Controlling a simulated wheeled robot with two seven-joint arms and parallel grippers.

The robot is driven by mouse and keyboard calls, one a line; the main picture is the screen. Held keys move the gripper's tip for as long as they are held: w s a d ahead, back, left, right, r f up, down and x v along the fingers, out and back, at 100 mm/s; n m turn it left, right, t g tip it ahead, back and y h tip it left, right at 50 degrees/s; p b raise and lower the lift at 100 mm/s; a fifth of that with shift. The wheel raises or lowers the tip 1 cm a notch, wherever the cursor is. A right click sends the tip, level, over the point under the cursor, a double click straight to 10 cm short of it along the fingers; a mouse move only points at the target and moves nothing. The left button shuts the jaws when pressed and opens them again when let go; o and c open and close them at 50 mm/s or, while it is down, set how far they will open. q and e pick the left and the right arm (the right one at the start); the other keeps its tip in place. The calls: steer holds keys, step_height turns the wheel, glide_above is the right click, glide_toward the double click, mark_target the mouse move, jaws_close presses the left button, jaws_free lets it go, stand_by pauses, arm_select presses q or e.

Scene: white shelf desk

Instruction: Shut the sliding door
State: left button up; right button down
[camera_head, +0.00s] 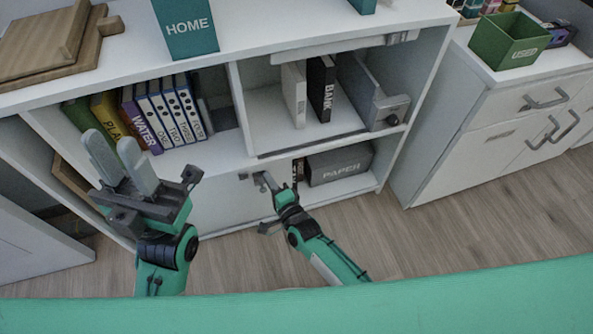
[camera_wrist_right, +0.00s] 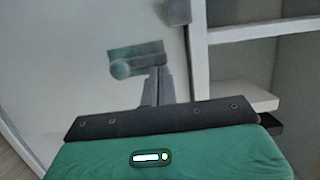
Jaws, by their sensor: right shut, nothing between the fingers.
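The white sliding door (camera_head: 215,203) stands in the lower row of the shelf desk, covering the left-middle part. To its right the lower compartment is open, showing a grey PAPER box (camera_head: 340,164). In the right wrist view the door panel (camera_wrist_right: 75,70) fills the left, with a grey handle with a round knob (camera_wrist_right: 137,58). My right gripper (camera_head: 262,181) is shut and empty at the door's right part; its fingers (camera_wrist_right: 160,82) are close beside the handle, contact unclear. My left gripper (camera_head: 112,140) is open and empty, raised in front of the left shelves.
Binders (camera_head: 170,113) stand in the upper left compartment. A white book and a black BANK book (camera_head: 321,85) stand in the upper right one, beside a grey panel with a knob (camera_head: 385,108). A white cabinet (camera_head: 470,130) stands right. Wooden floor in front is clear.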

steer(key=a, duration=0.2)
steer(key=s+a, duration=0.1)
steer(key=a, duration=0.1)
steer(key=shift+s+a, duration=0.1)
steer(key=shift+a, duration=0.4)
